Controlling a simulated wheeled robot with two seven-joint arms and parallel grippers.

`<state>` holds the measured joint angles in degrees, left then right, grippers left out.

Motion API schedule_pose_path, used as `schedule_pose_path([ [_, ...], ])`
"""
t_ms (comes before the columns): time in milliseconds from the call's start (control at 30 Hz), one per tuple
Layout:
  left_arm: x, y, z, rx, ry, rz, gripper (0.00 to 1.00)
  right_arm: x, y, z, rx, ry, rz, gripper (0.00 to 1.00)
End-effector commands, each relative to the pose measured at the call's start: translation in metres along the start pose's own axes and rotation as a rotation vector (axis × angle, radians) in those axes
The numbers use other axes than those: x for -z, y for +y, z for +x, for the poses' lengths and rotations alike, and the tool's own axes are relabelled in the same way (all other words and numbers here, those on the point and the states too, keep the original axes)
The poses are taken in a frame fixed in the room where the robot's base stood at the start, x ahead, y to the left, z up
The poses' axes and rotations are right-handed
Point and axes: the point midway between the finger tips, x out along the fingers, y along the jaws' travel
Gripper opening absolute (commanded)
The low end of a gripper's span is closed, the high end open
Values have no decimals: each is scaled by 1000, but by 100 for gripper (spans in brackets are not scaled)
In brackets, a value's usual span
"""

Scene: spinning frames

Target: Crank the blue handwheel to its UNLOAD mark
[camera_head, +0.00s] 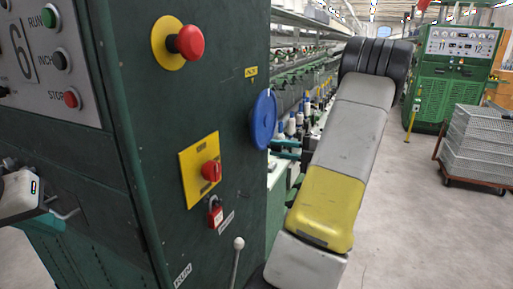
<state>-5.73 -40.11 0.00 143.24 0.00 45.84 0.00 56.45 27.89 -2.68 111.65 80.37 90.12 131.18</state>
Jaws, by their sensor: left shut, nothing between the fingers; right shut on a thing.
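The blue handwheel (263,118) is on the side of the green machine cabinet (135,130). I see it at a steep angle, so its face and any UNLOAD mark cannot be read. My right arm (345,150), grey with a yellow section, stands just right of the wheel. My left gripper (64,211) is at the left edge, shut and empty, in front of the cabinet's lower front and well away from the wheel.
A red emergency button (187,42), a red rotary switch (210,171) and a red padlock (215,213) stick out from the cabinet. A ball-topped lever (238,244) rises below. Stacked grey crates (478,145) stand on a cart at right. The floor between is clear.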

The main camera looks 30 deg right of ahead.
Motion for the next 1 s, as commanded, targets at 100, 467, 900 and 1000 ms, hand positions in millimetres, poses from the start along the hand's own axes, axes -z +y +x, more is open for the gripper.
schedule_pose_path([
  [100,0,0,0,0,0,0,0,1,-1,-1,3,-2,12,0],
  [467,0,0,0,0,0,0,0,1,-1,-1,3,-1,13,0],
  [900,0,0,0,0,0,0,0,1,0,-2,1,0,11,44],
  [1000,0,0,0,0,0,0,0,0,-1,-10,1,-2,11,44],
])
